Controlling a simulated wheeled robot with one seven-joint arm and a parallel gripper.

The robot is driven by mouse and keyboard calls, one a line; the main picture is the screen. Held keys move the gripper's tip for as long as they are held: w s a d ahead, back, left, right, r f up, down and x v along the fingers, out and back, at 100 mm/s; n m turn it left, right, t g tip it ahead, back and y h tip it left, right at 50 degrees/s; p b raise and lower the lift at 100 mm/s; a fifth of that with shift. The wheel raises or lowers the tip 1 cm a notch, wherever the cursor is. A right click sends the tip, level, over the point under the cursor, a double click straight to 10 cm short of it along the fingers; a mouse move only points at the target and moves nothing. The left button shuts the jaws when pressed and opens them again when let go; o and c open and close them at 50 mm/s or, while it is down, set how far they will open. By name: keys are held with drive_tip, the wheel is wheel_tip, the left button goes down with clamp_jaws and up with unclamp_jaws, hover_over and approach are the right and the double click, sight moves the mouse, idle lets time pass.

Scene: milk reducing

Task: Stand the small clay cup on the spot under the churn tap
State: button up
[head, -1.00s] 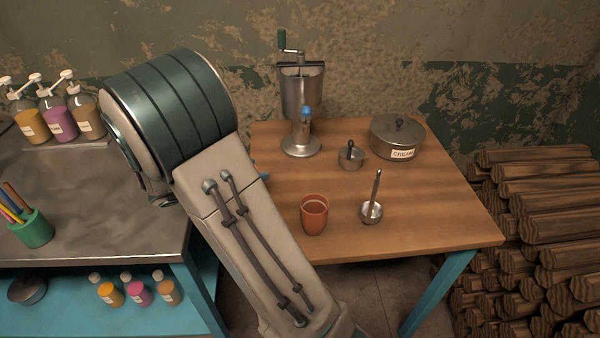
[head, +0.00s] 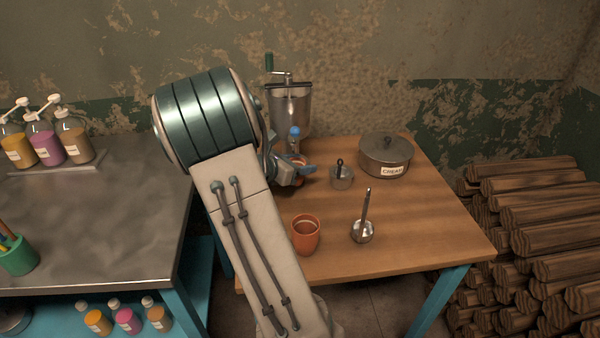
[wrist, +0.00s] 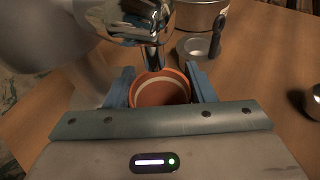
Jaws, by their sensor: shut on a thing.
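The small clay cup (wrist: 160,94) is orange and sits between my gripper's blue fingers (wrist: 162,86) in the wrist view, its rim facing the camera. In the head view only a bit of this cup (head: 300,159) shows, at my gripper (head: 293,171), which is shut on it. The metal churn (head: 290,107) stands at the back of the wooden table, with a blue-topped tap (head: 294,132). Shiny metal of the churn (wrist: 125,18) looms just beyond the cup in the wrist view. The spot under the tap is hidden, and I cannot tell whether the cup touches down.
A larger-looking orange cup (head: 306,238) stands near the wooden table's front edge, beside a ladle (head: 362,232). The table's right front is clear.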

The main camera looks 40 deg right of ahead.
drive_tip(key=shift+f, duration=1.6)
drive_tip(key=o, duration=1.1)
